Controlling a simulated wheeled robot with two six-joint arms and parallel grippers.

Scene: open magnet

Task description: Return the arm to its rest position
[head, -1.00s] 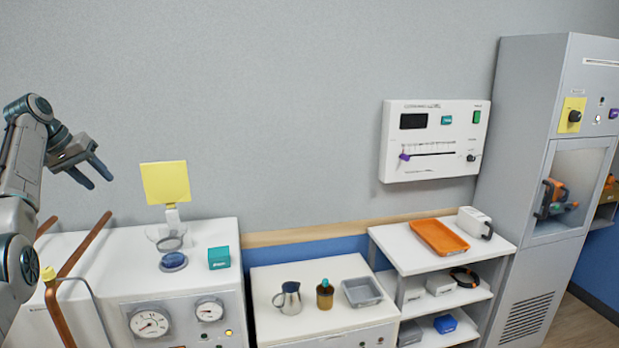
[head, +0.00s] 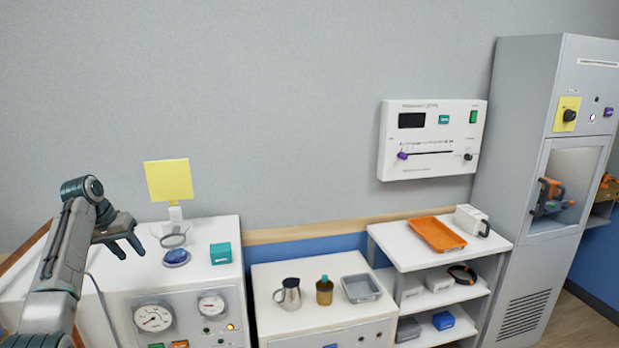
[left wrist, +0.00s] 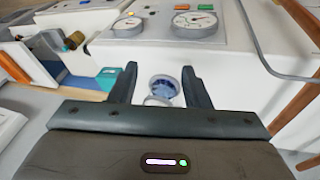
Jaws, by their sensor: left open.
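My left arm comes in from the left in the head view. Its gripper (head: 131,247) is open and empty, above the left part of the white gauge cabinet (head: 190,282). The same gripper shows in the left wrist view (left wrist: 160,75), its two fingers apart with nothing held between them. Behind the gap in that view is a round dish with blue contents (left wrist: 164,87). In the head view a blue round piece (head: 176,257) sits on the cabinet top, to the right of the gripper and apart from it. My right gripper is in neither view.
A yellow square panel (head: 169,180) and a teal box (head: 220,253) stand on the cabinet. A metal jug (head: 289,294), a brown bottle (head: 324,291) and a grey tray (head: 361,289) are on the lower counter. An orange tray (head: 436,235) lies on the shelf unit. Open air lies above the counters.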

